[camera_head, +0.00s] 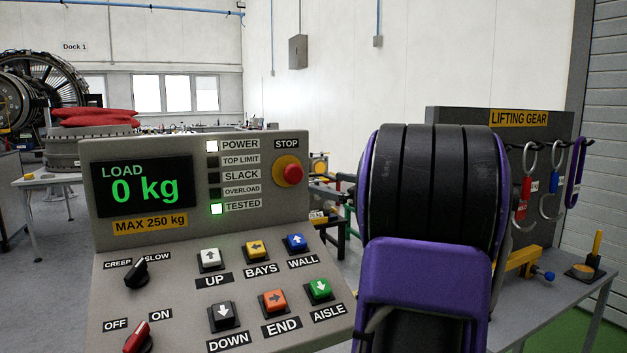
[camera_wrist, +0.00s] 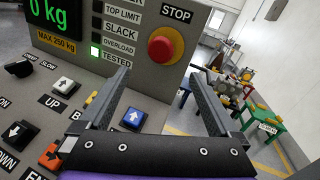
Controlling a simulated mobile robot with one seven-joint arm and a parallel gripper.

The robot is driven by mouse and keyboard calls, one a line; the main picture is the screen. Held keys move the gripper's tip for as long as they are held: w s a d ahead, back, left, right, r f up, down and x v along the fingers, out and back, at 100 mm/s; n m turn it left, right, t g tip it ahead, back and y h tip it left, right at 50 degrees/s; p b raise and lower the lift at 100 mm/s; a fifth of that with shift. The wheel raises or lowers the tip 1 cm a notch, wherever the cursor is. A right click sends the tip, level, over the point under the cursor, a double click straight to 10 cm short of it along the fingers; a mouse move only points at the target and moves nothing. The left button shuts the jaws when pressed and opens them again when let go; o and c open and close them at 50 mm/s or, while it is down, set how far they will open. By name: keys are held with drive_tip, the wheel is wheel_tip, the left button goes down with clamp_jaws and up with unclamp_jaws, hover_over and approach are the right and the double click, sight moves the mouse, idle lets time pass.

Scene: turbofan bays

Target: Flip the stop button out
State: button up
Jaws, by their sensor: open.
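The stop button (camera_head: 289,172) is a red mushroom head on a yellow round base, under the STOP label at the upper right of the grey control panel (camera_head: 255,215). In the wrist view the stop button (camera_wrist: 165,46) stands ahead of my gripper (camera_wrist: 162,85), between and beyond its two fingertips. The fingers are apart, with nothing between them. My gripper does not touch the button. In the head view my purple and black arm hides the gripper. Whether the button is pressed in or out I cannot tell.
The panel display (camera_head: 143,187) reads 0 kg, with POWER and TESTED lamps lit. Arrow buttons (camera_head: 256,250) and a red OFF/ON switch (camera_head: 137,339) sit on the sloped lower face. A lifting gear rack (camera_head: 460,115) with hooks stands on a bench at right.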

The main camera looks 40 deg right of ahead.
drive_tip(key=s, duration=0.5)
drive_tip(key=shift+s+d, duration=0.15)
drive_tip(key=shift+s, duration=0.15)
